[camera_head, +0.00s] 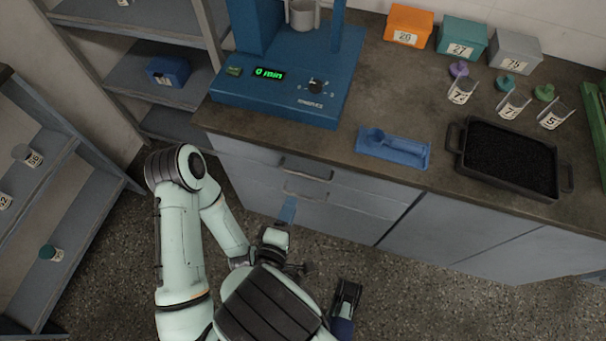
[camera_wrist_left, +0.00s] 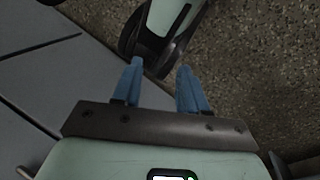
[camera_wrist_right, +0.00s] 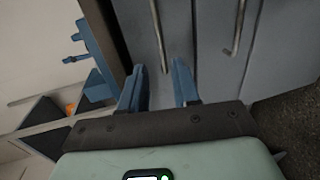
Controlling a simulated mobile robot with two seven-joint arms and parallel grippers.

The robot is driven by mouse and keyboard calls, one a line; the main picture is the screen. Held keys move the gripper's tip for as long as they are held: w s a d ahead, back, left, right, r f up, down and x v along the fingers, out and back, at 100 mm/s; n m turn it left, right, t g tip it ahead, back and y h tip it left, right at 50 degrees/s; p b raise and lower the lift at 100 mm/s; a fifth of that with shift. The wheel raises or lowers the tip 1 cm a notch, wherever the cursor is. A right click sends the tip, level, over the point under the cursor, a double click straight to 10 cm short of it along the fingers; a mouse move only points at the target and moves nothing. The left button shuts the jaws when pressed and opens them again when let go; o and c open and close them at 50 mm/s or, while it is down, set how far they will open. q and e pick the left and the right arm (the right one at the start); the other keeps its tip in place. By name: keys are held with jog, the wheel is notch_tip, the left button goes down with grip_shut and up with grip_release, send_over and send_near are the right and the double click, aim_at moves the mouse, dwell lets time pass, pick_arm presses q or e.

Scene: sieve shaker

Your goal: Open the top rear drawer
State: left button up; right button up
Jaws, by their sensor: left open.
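The top drawer (camera_head: 245,155) is a grey front just under the counter, with a bar handle (camera_head: 306,169); it looks shut. Its handle also shows in the right wrist view (camera_wrist_right: 158,35). A second handle (camera_head: 305,196) sits just below. My left gripper (camera_wrist_left: 160,68) is open and empty, over the floor beside the cabinet fronts.
A blue sieve shaker (camera_head: 285,90) stands on the counter above the drawers. A blue tray (camera_head: 393,149) and a black pan (camera_head: 465,170) are to its right. Open shelves (camera_head: 160,75) stand at the left. The speckled floor (camera_head: 410,295) before the cabinets is clear.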

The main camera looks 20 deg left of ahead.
aim_at(303, 174)
jog(key=shift+w+d+f+b, duration=0.1)
jog(key=shift+w+f+b, duration=0.35)
jog(key=shift+w, duration=1.5)
jog(key=shift+w+d+f+b, duration=0.1)
jog(key=shift+w+f+b, duration=0.3)
jog(key=shift+w, duration=1.5)
jog(key=shift+w+d+f+b, duration=0.1)
jog(key=shift+w+f+b, duration=0.35)
jog(key=shift+w, duration=1.5)
pick_arm(q)
jog(key=w+a+f+t, duration=0.1)
jog(key=w+a+f, duration=0.1)
jog(key=w+f, duration=0.1)
jog(key=shift+w+f+y, duration=0.2)
jog(key=shift+w+y, duration=0.2)
jog(key=shift+w, duration=0.4)
pick_arm(e)
jog(key=shift+r, duration=0.1)
pick_arm(q)
jog(key=shift+a, duration=0.1)
pick_arm(e)
grip_shut()
